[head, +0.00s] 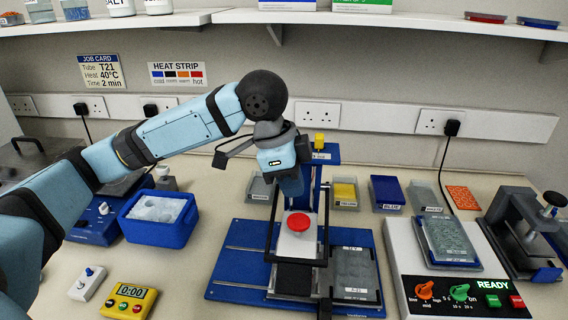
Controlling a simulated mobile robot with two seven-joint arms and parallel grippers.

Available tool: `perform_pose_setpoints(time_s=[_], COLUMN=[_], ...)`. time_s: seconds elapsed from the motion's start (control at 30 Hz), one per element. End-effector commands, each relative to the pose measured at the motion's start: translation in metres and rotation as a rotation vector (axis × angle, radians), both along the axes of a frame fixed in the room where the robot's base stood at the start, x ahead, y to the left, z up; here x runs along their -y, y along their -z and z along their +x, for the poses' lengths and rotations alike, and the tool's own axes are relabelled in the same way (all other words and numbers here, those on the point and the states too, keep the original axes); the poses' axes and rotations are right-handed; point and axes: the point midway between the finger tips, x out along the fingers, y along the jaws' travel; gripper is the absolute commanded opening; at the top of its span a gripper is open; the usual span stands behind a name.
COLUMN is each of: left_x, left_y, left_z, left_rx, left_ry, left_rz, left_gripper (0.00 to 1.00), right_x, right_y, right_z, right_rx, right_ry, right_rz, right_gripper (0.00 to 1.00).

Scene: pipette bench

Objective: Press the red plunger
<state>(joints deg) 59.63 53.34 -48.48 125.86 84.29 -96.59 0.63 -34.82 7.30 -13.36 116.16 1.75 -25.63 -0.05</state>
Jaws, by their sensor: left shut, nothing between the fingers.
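The red plunger (298,222) is a round red cap on a pale block, inside a black frame (297,262) on the blue pipette stand (235,262). My left gripper (292,190) points down just behind and above the red cap in the picture. Its fingers are shut with nothing between them. I see a gap between the fingertips and the cap in the picture, but cannot tell the exact height. My right gripper is not in view.
A blue ice box (160,235) and a yellow timer (130,300) stand to the left. A grey plate (355,272) lies right of the plunger. A control box (465,300) reading READY and a black press (520,235) stand at the right. Small bins line the back.

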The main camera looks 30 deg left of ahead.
Motion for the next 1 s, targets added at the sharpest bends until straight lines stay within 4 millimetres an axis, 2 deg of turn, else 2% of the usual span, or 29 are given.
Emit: perform_pose_setpoints(time_s=[0.1,0.3,0.5,0.8,1.0], left_x=[0.005,0.004,0.004,0.004,0.004], left_y=[0.025,0.05,0.058,0.058,0.07], left_z=[0.002,0.002,0.002,0.002,0.002], left_rx=[-0.003,0.0,0.001,0.001,-0.005], left_ry=[0.001,0.0,0.0,0.0,-0.001], left_rz=[0.001,0.001,0.0,0.0,0.001], left_gripper=[0.0,0.0,0.0,0.0,0.0], right_x=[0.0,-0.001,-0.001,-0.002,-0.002], right_y=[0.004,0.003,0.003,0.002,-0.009], right_z=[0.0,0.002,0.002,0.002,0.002], right_rx=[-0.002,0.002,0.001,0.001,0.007], right_ry=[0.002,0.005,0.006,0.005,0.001], right_rz=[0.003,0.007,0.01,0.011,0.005], right_gripper=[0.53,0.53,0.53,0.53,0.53])
